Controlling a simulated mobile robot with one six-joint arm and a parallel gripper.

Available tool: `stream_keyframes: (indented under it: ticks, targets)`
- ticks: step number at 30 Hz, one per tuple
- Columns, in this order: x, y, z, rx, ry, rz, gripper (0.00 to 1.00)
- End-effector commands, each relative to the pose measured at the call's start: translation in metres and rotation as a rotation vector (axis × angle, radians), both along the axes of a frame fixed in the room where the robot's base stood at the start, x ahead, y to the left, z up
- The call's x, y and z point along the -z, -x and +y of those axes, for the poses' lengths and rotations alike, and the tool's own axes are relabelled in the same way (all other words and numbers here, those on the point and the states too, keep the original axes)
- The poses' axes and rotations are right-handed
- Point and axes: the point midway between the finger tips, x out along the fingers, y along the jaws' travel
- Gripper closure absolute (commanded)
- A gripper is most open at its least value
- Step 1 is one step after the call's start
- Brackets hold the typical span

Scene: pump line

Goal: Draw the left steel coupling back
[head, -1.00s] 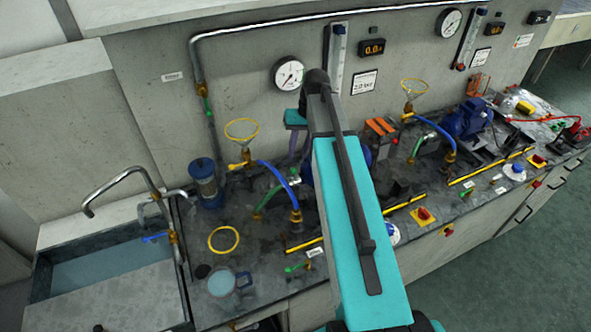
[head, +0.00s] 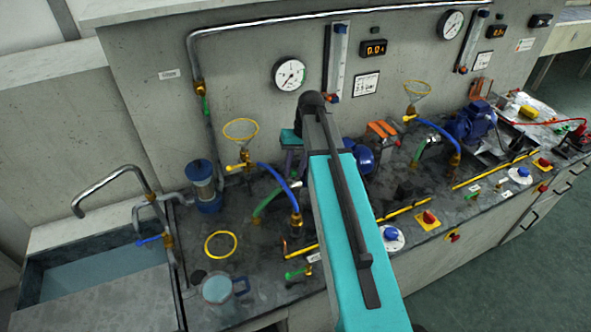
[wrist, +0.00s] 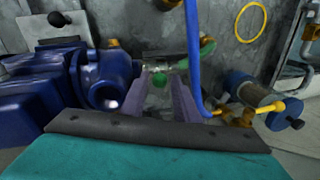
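The left steel coupling (wrist: 181,64) shows in the wrist view as a short silvery piece beside the green hose, just beyond my fingertips. In the head view a small pale bit of the coupling (head: 296,184) shows beside the blue hose; my arm hides much of that area. My gripper (wrist: 160,78) points at it with two purple fingers apart and a clear gap between them. A small green part shows in that gap. I cannot tell whether the fingertips touch the coupling. In the head view my gripper (head: 291,164) is partly hidden behind my arm.
A blue pump (wrist: 105,78) is close left of my fingers in the wrist view. A blue hose (wrist: 194,60) arches close on the right. A yellow ring (head: 221,245) and a clear mug (head: 222,288) stand near the sink (head: 100,275).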

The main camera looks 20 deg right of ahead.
Motion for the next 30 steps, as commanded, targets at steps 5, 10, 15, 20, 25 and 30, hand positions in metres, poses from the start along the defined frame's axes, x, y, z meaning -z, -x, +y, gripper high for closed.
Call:
stream_keyframes:
  ticks: [5,10,15,20,25,30]
  targets:
    - [0.000,0.000,0.000,0.000,0.000,0.000,0.72]
    - [0.000,0.000,-0.001,0.001,0.000,0.000,0.99]
    - [0.000,0.000,-0.001,0.001,0.000,-0.001,1.00]
    - [0.000,0.000,0.006,0.000,0.000,-0.001,1.00]
    - [0.000,0.000,0.028,-0.002,-0.001,-0.002,1.00]
    - [-0.001,0.000,0.048,-0.001,-0.002,-0.003,1.00]
